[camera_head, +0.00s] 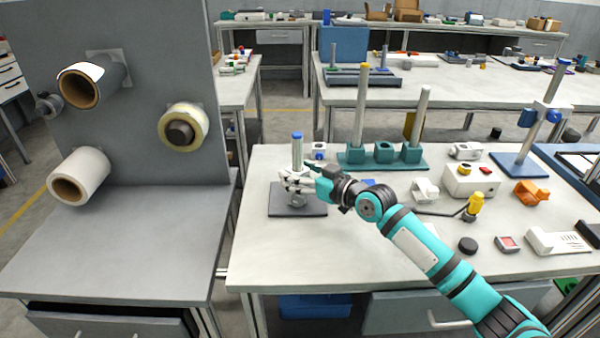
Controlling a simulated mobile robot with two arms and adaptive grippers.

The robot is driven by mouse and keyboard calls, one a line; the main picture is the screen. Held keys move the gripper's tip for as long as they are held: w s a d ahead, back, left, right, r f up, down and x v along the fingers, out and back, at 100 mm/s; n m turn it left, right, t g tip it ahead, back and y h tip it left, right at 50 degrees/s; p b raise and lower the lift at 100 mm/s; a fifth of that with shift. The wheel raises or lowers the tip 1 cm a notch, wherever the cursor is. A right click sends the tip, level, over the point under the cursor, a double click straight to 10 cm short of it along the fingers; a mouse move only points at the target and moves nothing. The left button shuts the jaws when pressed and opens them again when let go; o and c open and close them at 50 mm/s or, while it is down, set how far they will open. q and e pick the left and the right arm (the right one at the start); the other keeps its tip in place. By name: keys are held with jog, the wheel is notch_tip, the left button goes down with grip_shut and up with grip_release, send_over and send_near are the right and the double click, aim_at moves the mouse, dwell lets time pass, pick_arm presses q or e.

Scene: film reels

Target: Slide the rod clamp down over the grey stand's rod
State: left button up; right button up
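The grey stand has a flat dark grey base (315,210) on the near left part of the table. Its upright light rod (297,155) ends in a blue tip. My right gripper (295,182) is at this rod, low over the base, reaching in from the right. Pale parts surround the lower rod there. They are too small to tell clamp from fingers, so I cannot make out whether the clamp is gripped or around the rod. The rod's tip stands clear above the gripper. My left gripper is not in view.
A teal stand base (383,167) with two tall rods stands behind. White clamp-like pieces (425,189), an orange piece (531,192) and a white box (470,182) lie to the right. A blue stand (519,167) is farther right. The table's front left is clear.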

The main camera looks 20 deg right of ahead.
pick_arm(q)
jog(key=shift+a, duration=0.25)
pick_arm(e)
jog(key=v, duration=0.8)
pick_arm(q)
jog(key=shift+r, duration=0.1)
